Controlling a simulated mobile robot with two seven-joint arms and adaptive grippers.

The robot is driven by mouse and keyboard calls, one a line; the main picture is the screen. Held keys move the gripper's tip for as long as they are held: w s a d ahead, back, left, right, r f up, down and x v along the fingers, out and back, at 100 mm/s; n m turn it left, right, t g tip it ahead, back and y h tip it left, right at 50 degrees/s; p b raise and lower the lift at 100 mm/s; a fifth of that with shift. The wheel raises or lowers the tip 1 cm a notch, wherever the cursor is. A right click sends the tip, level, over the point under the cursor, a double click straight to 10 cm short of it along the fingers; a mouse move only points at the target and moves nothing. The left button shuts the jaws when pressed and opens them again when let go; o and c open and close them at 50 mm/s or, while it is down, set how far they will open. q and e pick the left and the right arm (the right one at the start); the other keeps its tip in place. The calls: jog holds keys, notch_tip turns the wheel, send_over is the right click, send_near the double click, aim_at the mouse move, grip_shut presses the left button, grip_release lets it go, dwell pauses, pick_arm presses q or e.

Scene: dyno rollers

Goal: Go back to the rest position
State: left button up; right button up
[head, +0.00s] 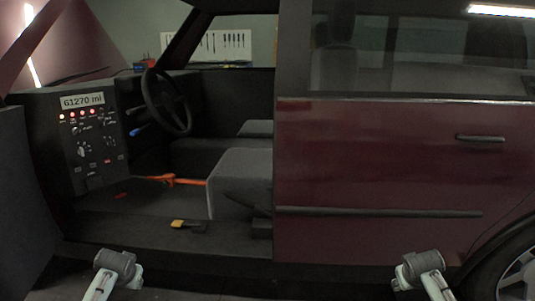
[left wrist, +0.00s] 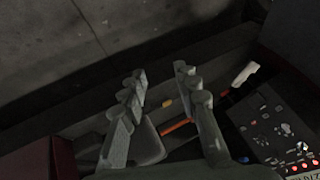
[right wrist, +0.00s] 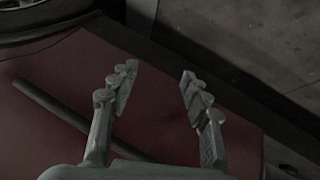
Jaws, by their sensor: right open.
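My left gripper (left wrist: 160,76) is open, with its two fingers apart and nothing between them in the left wrist view. Beyond the fingers lie the car's sill and the dark floor. My right gripper (right wrist: 159,73) is also open and empty, with the dark red car door behind it in the right wrist view. In the head view, parts of my two arms show low at the left and right, in front of the car. Neither gripper visibly touches anything.
A dark red car door (head: 380,165) fills the right side. The open cabin shows a dashboard panel (head: 88,140) with lit lamps, a steering wheel (head: 166,102), an orange lever (head: 170,180) and a yellow-ended object (head: 179,224) on the sill. A wheel (head: 517,275) is at lower right.

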pick_arm(q)
jog(key=s+d+f+g+h, duration=0.1)
jog(key=s+d+f, duration=0.3)
jog(key=s, duration=0.7)
jog(key=s+d+f+g, duration=0.1)
jog(key=s+d+f, duration=0.2)
jog(key=s, duration=0.9)
jog(key=s+d+f+g+h, duration=0.1)
jog(key=s+d+f, duration=0.3)
jog(key=s+f, duration=0.3)
jog(key=s, duration=0.4)
jog(key=shift+s+d+f+m+g+h, duration=0.3)
jog(key=shift+f+m, duration=0.1)
pick_arm(e)
jog(key=s+a+f+g+y, duration=0.1)
jog(key=s+a+f, duration=0.3)
jog(key=s, duration=0.7)
jog(key=s+a+f+g, duration=0.1)
jog(key=s+a+f, duration=0.2)
jog(key=s, duration=0.9)
jog(key=s+a+f+g+y, duration=0.1)
jog(key=s+a+f, duration=0.3)
jog(key=s+f, duration=0.3)
jog(key=s, duration=0.4)
jog(key=shift+s+a+f+n+g+y, duration=0.3)
jog(key=shift+f+n, duration=0.05)
jog(key=shift+n, duration=0.05)
